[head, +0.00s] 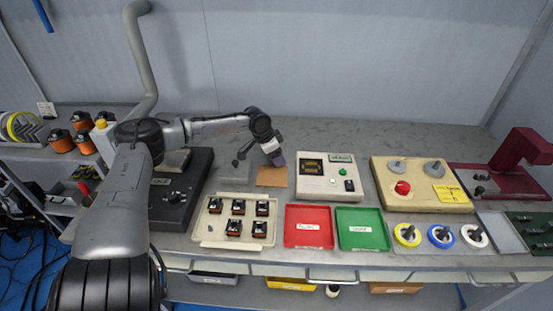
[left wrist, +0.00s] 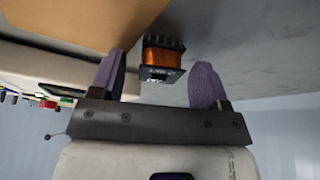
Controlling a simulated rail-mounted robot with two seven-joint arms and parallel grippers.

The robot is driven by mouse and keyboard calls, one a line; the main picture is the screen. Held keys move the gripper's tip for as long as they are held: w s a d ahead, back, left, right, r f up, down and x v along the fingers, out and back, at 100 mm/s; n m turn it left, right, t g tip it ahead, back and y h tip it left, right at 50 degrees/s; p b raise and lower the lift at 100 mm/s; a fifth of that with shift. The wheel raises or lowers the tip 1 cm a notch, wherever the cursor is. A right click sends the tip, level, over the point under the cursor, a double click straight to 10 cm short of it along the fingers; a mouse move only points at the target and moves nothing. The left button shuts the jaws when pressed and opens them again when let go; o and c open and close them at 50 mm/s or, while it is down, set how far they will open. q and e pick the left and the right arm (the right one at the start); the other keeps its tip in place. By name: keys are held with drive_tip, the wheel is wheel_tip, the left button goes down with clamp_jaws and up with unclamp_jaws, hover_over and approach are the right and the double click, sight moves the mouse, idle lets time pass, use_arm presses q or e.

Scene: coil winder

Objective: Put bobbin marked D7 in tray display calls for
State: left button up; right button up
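My left gripper (head: 278,160) is over the back of the bench near a tan pad (head: 271,177). In the left wrist view its purple fingertips (left wrist: 160,85) are spread apart. A bobbin with orange copper winding and black flanges (left wrist: 162,57) shows between them, with a gap on each side; its mark is not readable. I cannot make out this bobbin in the head view. Several more bobbins (head: 238,207) stand in a cream tray (head: 216,243). A red tray (head: 308,243) and a green tray (head: 362,243) look empty except for labels. The white tester's display (head: 312,167) is unreadable.
A black winder unit (head: 176,203) is left of the cream tray. A beige box with a red button (head: 403,188) stands right of the tester. Yellow, blue and white spools (head: 440,236) and a maroon press (head: 525,150) are further right. Grey bench behind is clear.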

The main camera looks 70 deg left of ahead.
use_arm(q)
drive_tip(key=c, duration=1)
drive_tip(key=shift+r, duration=0.15)
